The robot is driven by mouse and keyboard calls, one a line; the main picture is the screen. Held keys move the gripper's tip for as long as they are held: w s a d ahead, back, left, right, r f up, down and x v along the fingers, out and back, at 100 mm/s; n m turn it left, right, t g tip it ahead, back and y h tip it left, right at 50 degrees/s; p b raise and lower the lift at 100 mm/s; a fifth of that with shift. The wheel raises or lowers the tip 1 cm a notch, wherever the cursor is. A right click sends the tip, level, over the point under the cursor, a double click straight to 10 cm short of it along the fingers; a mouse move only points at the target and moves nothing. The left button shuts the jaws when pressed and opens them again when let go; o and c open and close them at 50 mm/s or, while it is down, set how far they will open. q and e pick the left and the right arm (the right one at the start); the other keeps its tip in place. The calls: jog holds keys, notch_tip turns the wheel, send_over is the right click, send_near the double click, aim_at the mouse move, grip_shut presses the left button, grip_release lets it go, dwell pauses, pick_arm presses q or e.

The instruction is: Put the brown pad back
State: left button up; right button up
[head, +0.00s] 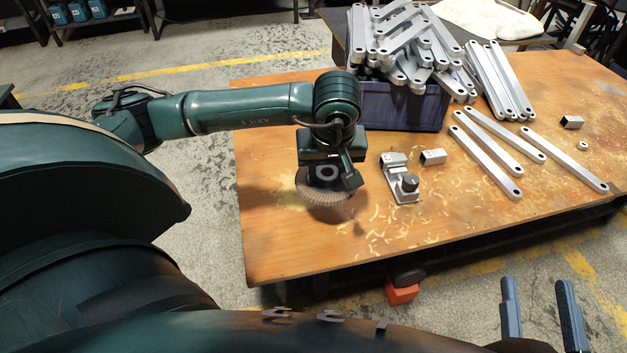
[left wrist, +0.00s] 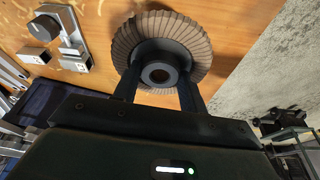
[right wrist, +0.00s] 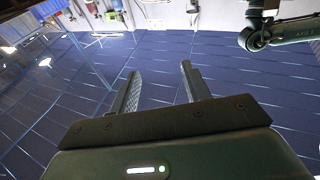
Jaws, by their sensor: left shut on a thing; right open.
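The brown pad (head: 312,190) is a round, pleated disc with a dark hub. It is at the left part of the wooden table, flat side down. My left gripper (head: 333,178) points down and is shut on the pad's dark hub. In the left wrist view the two fingers clasp the hub and the pad (left wrist: 196,42) spreads out beyond them. Whether the pad touches the tabletop or hangs just above it, I cannot tell. My right gripper (head: 541,310) is open and empty, off the table's front edge; its fingers show apart in the right wrist view (right wrist: 160,85).
A metal clamp fixture (head: 403,183) and a small block (head: 433,157) stand right of the pad. A dark blue bin (head: 405,108) heaped with grey brackets stands behind. Loose brackets (head: 485,160) lie to the right. The table's (head: 290,245) front left is clear of large objects.

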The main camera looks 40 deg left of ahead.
pick_arm(q)
jog(key=b, duration=0.2)
send_over(325, 209)
jog(key=f, duration=0.6)
jog(key=shift+s+d, duration=0.35)
jog(key=shift+s, duration=0.05)
notch_tip(325, 209, down, 4)
jog(key=shift+r+b, duration=0.1)
jog(key=shift+b, duration=0.8)
pick_arm(e)
jog(key=r+n+t+y, duration=0.1)
jog(key=r, duration=0.1)
jog(key=w+r+n+y, duration=0.1)
jog(key=shift+w+d+r+n+t+y, duration=0.1)
jog(key=shift+d+r+n+t+y, duration=0.05)
jog(key=shift+r+n+t+y, duration=0.2)
pick_arm(q)
jog(key=shift+f, duration=0.25)
jog(key=o, duration=0.9)
jog(key=shift+r, duration=0.1)
jog(key=shift+o, duration=0.2)
pick_arm(e)
jog(key=shift+r, duration=0.15)
